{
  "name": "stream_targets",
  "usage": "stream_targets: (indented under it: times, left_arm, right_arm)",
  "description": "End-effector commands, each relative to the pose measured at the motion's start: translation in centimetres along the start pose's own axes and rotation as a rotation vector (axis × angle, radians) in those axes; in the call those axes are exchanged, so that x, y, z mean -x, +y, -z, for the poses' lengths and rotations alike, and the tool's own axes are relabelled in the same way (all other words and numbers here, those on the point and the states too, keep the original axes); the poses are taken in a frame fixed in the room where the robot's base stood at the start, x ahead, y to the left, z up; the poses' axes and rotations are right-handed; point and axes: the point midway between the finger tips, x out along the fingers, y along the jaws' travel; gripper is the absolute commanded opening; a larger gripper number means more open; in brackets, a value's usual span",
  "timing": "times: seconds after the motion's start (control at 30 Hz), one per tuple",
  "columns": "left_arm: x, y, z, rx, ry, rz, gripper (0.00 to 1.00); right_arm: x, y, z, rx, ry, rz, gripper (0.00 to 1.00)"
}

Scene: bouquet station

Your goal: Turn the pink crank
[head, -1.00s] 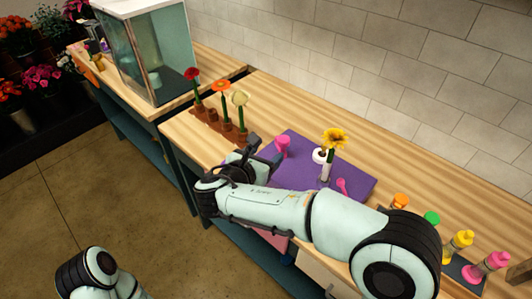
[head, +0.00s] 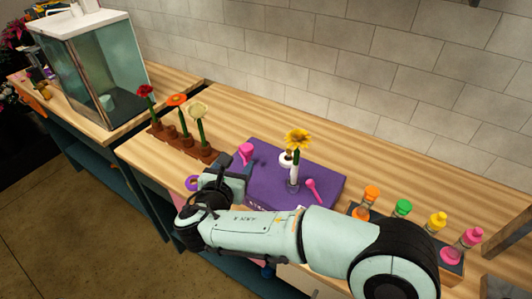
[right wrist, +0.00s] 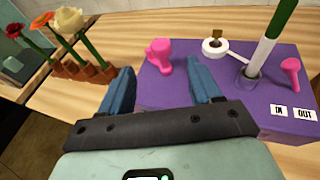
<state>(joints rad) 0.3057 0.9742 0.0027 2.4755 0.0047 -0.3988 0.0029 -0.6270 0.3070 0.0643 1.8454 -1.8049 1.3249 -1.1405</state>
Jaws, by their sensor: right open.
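A purple box (head: 268,188) stands on the wooden bench and also shows in the right wrist view (right wrist: 190,95). A thick pink crank-like piece (head: 246,152) is at its left end, and it shows in the right wrist view (right wrist: 160,57). A thinner pink lever (head: 312,188) is at the right, near the IN and OUT labels (right wrist: 291,112). My right gripper (head: 226,176) is open and empty, just in front of the left pink piece. In the right wrist view its fingers (right wrist: 160,88) frame that piece, apparently without touching. My left gripper is out of view.
A yellow flower (head: 297,139) stands in a white tube on the box, beside a white roll (right wrist: 214,47). A brown holder (head: 182,143) with several flowers is left. Coloured bottles (head: 403,208) stand at right. A glass case (head: 100,65) is at far left.

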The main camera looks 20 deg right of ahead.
Motion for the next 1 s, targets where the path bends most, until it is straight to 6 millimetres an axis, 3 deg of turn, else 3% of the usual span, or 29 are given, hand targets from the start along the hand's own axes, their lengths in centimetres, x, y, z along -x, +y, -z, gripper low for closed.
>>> stream_targets:
  times: [0.03, 0.1, 0.33, 0.5, 0.63, 1.0]
  left_arm:
    - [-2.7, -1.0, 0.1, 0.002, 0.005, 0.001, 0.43]
    - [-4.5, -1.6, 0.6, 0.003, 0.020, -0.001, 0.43]
    - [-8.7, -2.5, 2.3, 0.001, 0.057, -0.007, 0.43]
    - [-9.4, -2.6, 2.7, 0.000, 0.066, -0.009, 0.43]
    - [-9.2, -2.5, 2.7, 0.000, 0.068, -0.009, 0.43]
    - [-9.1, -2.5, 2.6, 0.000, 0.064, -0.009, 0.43]
  right_arm:
    - [-0.6, -1.1, 1.9, 0.004, -0.037, -0.035, 0.63]
    - [-0.8, -1.8, 2.5, 0.013, -0.100, -0.096, 0.63]
    - [-0.6, -3.4, 4.3, 0.056, -0.248, -0.257, 0.63]
    - [-0.5, -3.6, 4.5, 0.070, -0.283, -0.301, 0.63]
    - [-1.5, -3.1, 3.9, 0.072, -0.285, -0.302, 0.63]
    - [-8.4, -0.9, 1.9, 0.072, -0.285, -0.299, 0.63]
